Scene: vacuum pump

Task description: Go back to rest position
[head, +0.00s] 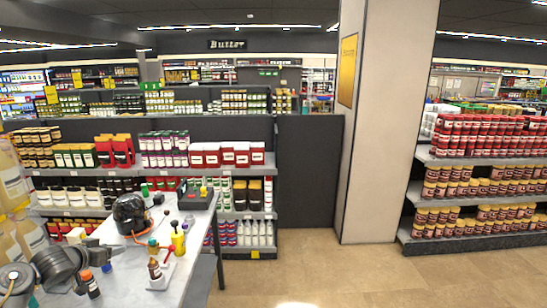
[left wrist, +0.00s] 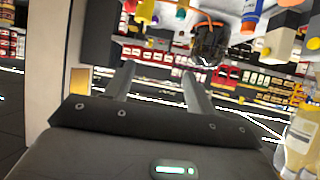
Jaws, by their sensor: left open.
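My left gripper (head: 108,253) reaches in from the lower left of the head view, over the left part of the grey table (head: 203,232). In the left wrist view its two fingers (left wrist: 158,88) are spread apart with nothing between them. A black rounded device with an orange cord (head: 130,214) stands on the table beyond the gripper, apart from it. It also shows, upside down, in the left wrist view (left wrist: 208,45). My right gripper is in neither view.
A yellow bottle (head: 178,241), a brown bottle (head: 155,269) and an orange-capped bottle (head: 91,285) stand on the table near the gripper. A dark box (head: 195,194) sits at its far end. Stocked shelves and a pale pillar (head: 378,130) stand beyond; the floor at right is clear.

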